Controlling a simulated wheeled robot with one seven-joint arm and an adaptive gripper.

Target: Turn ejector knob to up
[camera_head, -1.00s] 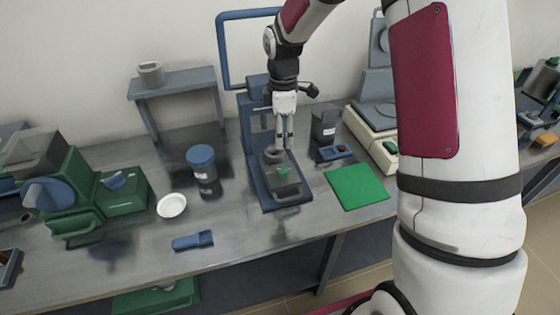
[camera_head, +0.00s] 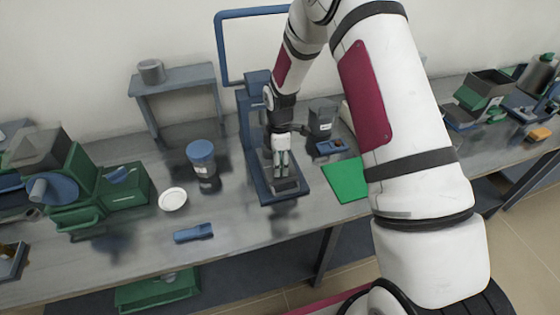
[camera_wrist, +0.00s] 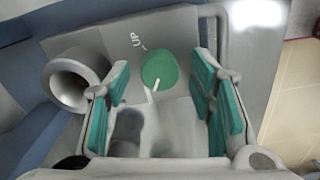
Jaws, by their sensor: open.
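The ejector knob (camera_wrist: 159,70) is a round green knob with a white pointer line, on the grey block of the blue press. In the wrist view its line points down and slightly left, away from the "UP" mark printed above it. My gripper (camera_wrist: 160,97) is open, with its green-padded fingers on either side of the knob and apart from it. In the head view my gripper (camera_head: 282,172) points down over the block (camera_head: 285,187) on the press base, and the knob is hidden there.
A hollow grey cylinder (camera_wrist: 74,84) stands left of the knob. The blue press frame (camera_head: 219,50) rises behind my arm. A dark jar with blue lid (camera_head: 201,152), white dish (camera_head: 173,199) and green mat (camera_head: 345,180) lie around the press.

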